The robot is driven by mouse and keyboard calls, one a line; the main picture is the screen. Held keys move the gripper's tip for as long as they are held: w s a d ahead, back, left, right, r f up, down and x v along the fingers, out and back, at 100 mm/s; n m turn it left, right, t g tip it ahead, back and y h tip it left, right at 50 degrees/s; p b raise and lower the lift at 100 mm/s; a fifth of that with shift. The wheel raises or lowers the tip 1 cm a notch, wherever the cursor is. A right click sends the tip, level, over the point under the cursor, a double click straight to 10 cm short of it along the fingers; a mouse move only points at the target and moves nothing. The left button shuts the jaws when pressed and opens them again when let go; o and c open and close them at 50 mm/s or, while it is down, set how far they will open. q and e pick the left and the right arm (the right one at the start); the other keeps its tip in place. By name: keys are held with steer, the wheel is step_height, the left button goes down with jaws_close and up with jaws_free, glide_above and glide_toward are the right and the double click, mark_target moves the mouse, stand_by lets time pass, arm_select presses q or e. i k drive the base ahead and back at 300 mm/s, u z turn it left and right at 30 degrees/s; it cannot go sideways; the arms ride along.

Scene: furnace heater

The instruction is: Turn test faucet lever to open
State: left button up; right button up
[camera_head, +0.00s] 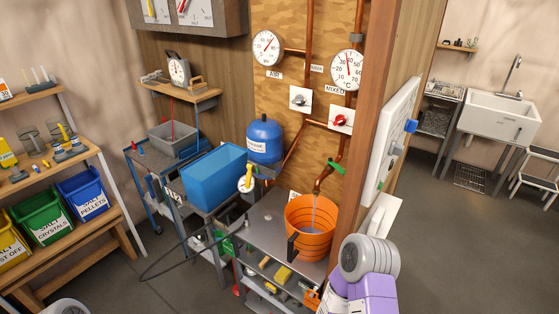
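The test faucet is a copper pipe end with a green lever (335,166) at its side. The lever slants down to the right, close to the wooden post. The faucet's spout points down over an orange bucket (311,240). A thin pale-blue stream shows between the spout and the bucket, like running water. Part of my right arm, white and purple, rises at the bottom right of the bucket, but I make out no fingertips. Only a grey rounded part of my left arm shows at the bottom left edge; its gripper is out of the picture.
The bucket stands on a grey metal table (262,222) with a lower shelf. A blue bin (214,178) and blue tank (264,138) stand left of it. A wooden post (372,100) and white panel (394,140) flank the faucet's right. Floor is open at right.

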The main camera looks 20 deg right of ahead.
mark_target(330, 162)
steer(key=u, duration=1.25)
steer(key=i, duration=1.65)
steer(key=z, duration=2.85)
